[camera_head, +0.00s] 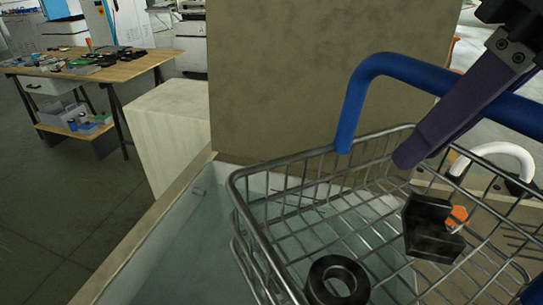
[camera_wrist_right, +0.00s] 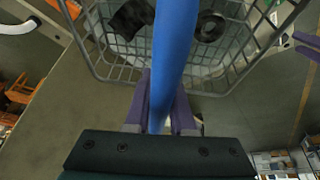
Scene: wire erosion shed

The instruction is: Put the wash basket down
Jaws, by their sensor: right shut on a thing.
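The wash basket (camera_head: 262,243) is a grey wire basket with a thick blue handle (camera_head: 398,64). It fills the lower right of the head view and shows at the top of the right wrist view (camera_wrist_right: 226,82). A black ring (camera_head: 337,283) and a black angled block (camera_head: 431,229) lie in it. My right gripper (camera_head: 412,155) is shut on the handle, its purple fingers on both sides of it in the wrist view (camera_wrist_right: 162,95). Purple prongs at that view's right edge look like my left gripper (camera_wrist_right: 307,45); its opening is unclear.
A pale tank (camera_head: 165,262) with a bluish inside lies under the basket; the gap between them is unclear. A brown panel (camera_head: 300,80) stands behind it. A white block (camera_head: 172,125) and a wooden workbench (camera_head: 130,68) with small parts stand left. The floor between is clear.

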